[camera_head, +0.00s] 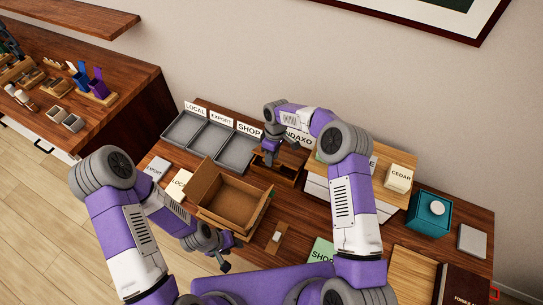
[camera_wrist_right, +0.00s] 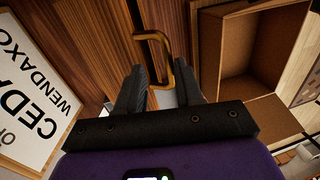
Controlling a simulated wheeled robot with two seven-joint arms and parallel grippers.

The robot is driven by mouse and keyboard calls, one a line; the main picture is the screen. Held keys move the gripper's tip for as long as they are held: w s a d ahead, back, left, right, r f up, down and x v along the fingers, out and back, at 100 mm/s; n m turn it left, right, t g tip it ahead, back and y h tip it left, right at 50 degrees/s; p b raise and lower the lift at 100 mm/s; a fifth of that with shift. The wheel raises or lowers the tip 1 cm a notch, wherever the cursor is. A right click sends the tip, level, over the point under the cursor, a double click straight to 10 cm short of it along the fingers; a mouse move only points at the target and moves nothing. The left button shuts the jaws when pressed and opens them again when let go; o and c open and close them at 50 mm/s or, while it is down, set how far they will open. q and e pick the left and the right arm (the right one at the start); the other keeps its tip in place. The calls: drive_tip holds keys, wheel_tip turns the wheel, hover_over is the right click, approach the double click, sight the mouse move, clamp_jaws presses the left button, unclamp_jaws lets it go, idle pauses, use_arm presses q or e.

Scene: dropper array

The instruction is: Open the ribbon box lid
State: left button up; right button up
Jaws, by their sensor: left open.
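A dark wooden box (camera_head: 287,177), which seems to be the ribbon box, stands at the middle back of the table, partly hidden by my right gripper. Its brass-coloured handle (camera_wrist_right: 170,62) shows in the right wrist view, on a brown wooden face. My right gripper (camera_head: 270,158) points down at this box. In the right wrist view its two fingers (camera_wrist_right: 160,88) are apart, with the handle at the gap between their tips; I cannot see firm contact. My left gripper (camera_head: 222,262) is open and low, in front of the cardboard box, away from the wooden box.
An open cardboard box (camera_head: 225,205) stands left of the wooden box, with grey trays (camera_head: 206,141) behind it. A CEDAR block (camera_head: 398,178) and teal box (camera_head: 429,213) stand at the right. A small wooden piece (camera_head: 275,237) lies in front. A white sign (camera_wrist_right: 40,90) shows in the wrist view.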

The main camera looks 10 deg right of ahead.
drive_tip(key=shift+a, duration=0.1)
wheel_tip(320, 180, up, 8)
drive_tip(key=w, duration=0.1)
drive_tip(key=shift+d+f, duration=0.25)
drive_tip(key=shift+d, duration=0.2)
